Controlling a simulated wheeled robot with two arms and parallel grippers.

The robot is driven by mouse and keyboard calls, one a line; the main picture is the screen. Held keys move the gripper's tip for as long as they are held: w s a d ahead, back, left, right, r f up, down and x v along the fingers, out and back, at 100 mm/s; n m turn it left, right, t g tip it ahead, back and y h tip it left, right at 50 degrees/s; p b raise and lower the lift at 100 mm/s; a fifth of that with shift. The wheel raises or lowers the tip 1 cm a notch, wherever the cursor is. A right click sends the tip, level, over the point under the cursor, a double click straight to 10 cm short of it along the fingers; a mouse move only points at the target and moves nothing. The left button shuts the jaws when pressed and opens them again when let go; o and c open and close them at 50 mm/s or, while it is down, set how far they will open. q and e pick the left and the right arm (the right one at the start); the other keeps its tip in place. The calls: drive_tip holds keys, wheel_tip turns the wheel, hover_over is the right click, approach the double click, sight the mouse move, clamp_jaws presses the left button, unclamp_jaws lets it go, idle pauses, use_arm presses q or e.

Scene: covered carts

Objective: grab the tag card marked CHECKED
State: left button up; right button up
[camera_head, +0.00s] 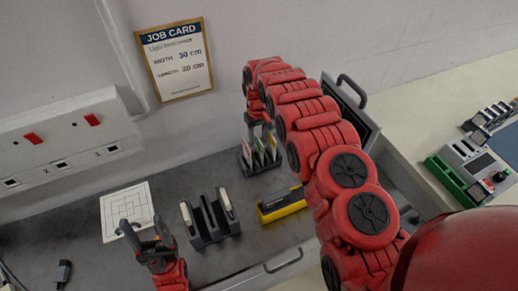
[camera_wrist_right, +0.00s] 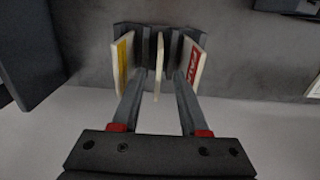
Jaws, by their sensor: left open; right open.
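Several upright tag cards stand in a dark slotted rack (camera_head: 247,166), which also shows in the right wrist view (camera_wrist_right: 130,32). In the wrist view the left card (camera_wrist_right: 123,60) has a yellow label and the right card (camera_wrist_right: 193,63) a red label with white letters I cannot read. The middle card (camera_wrist_right: 158,62) is seen edge-on. I cannot tell which one says CHECKED. My right gripper (camera_wrist_right: 157,90) is open, its fingers on either side of the middle card's near end; I cannot tell if they touch it. My left gripper (camera_head: 143,229) is open and empty beside a white grid-marked plate.
A second dark rack (camera_head: 208,221) with white-and-black items stands on the grey worktop, beside a yellow-black box (camera_head: 283,204). The white plate (camera_head: 113,218) lies left. A job card (camera_head: 175,60) hangs on the wall. A grey tilted case (camera_head: 352,112) stands behind my right arm.

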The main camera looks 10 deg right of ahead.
sight(259, 147)
drive_tip(key=shift+s+d+f+p, duration=0.1)
drive_tip(key=shift+f+p, duration=0.5)
drive_tip(key=shift+s+d+f+p, duration=0.1)
drive_tip(key=shift+f+p, duration=0.45)
drive_tip(key=shift+p, duration=0.05)
drive_tip(key=shift+f+b, duration=0.4)
drive_tip(key=shift+f, duration=0.2)
drive_tip(key=shift+a+f, duration=0.1)
drive_tip(key=shift+f, duration=0.45)
drive_tip(key=shift+w, duration=0.15)
clamp_jaws()
